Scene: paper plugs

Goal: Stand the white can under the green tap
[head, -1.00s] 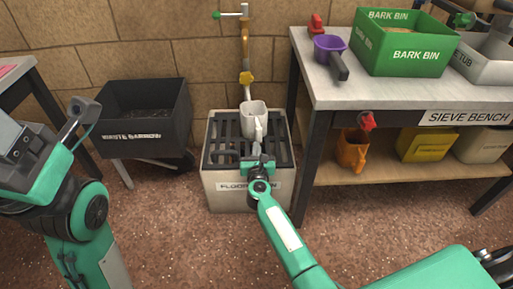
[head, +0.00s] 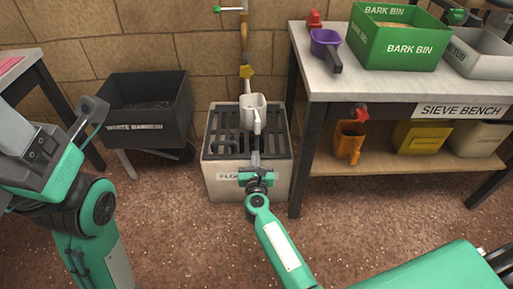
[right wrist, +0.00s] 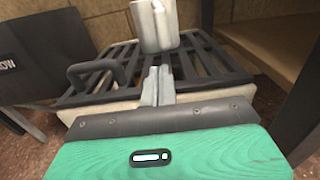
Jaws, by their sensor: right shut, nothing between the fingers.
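The white can (head: 250,113) stands upright on the dark grate of the floor drain (head: 210,175), below the yellow nozzle of the tap (head: 246,72). The tap's lever has a green end (head: 217,9) at the top edge. The can's lower part also shows in the right wrist view (right wrist: 153,25), standing on the bars. My right gripper (head: 255,158) is shut and empty, in front of the can and apart from it; its fingertips (right wrist: 158,75) show over the grate. My left gripper (head: 82,122) is raised at the left, and its jaws are unclear.
A dark waste barrow (head: 150,127) stands left of the drain. The sieve bench (head: 390,88) stands close on the right, with a green bark bin (head: 400,50) and purple scoop (head: 325,42) on top. A dark loop handle (right wrist: 97,72) rises from the grate's left side.

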